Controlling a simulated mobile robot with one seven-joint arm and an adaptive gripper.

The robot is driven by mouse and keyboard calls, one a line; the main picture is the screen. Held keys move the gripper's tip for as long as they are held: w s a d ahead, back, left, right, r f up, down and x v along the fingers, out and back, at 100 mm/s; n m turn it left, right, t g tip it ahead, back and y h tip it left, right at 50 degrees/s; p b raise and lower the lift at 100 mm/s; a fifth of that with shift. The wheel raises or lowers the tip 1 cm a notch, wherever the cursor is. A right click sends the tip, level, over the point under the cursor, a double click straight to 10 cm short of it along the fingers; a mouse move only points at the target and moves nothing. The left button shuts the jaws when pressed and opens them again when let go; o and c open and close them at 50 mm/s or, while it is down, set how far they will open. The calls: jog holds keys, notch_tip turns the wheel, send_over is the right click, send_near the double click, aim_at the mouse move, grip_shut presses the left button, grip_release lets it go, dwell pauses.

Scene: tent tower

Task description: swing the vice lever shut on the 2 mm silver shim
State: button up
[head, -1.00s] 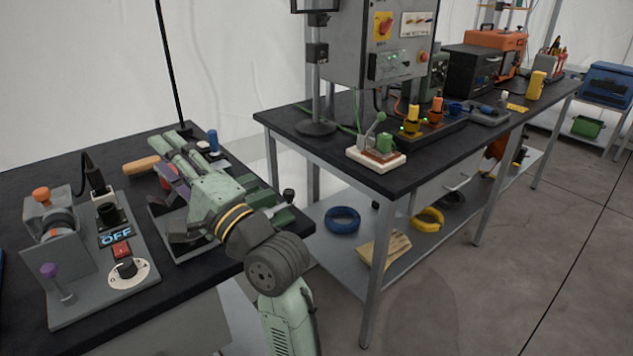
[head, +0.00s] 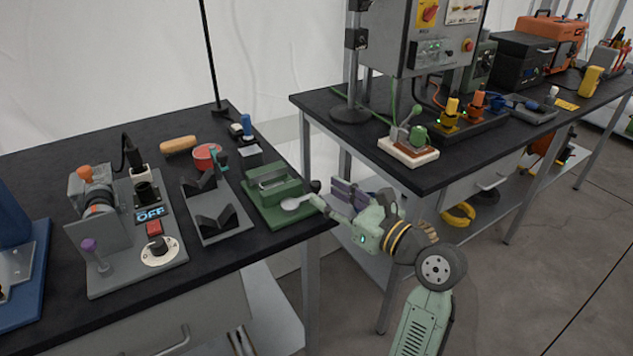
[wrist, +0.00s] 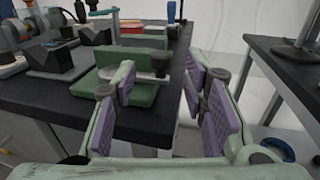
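The green vice (head: 262,207) stands at the right end of the left bench, and in the wrist view the vice (wrist: 137,95) is ahead and left. A dark round lever knob (head: 315,186) shows at its right side; the knob (wrist: 160,63) also shows in the wrist view just beyond the finger gap. A pale grey strip lies between the jaws; I cannot tell whether it is the silver shim. My gripper (head: 326,192) is off the bench's right edge, close to the knob. In the wrist view its purple-padded fingers (wrist: 158,78) stand apart with nothing between them.
A grey V-block stand (head: 218,226) is left of the vice, then a panel (head: 125,270) with a dial. A red round tin (head: 207,157) and a blue-topped item (head: 247,125) stand behind. A second bench (head: 455,170) is to the right, across a gap.

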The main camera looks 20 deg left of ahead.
aim_at(320, 189)
jog(key=x, duration=0.5)
jog(key=shift+p, duration=0.35)
jog(key=shift+d, duration=0.1)
grip_shut()
dwell(0.4)
